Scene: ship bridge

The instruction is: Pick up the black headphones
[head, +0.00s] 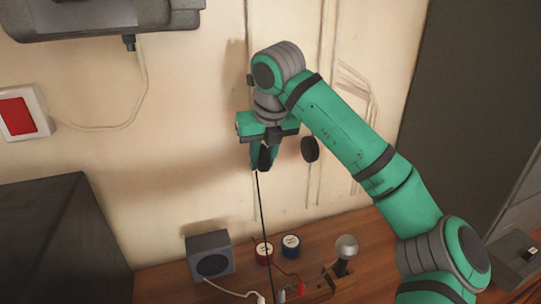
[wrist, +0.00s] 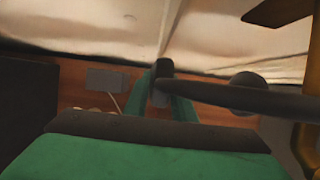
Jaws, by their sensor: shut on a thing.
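The black headphones (head: 310,149) are off the desk, held in front of the pale wall. One dark round ear cup shows to the right of my gripper (head: 257,152), and another dark part shows at the fingers. A thin black cord hangs from near the fingers down to the desk. In the wrist view my green fingers (wrist: 161,82) are closed together on a dark bar, the headphones (wrist: 240,97), which runs off to the right. The rest of the headphones is hidden by the gripper or out of frame.
On the wooden desk (head: 165,283) below stand a grey speaker box (head: 210,256), a red roll (head: 263,252), a blue roll (head: 290,245) and a round-knobbed lever (head: 346,250). A dark box (head: 60,235) stands at left. A red switch (head: 18,114) is on the wall.

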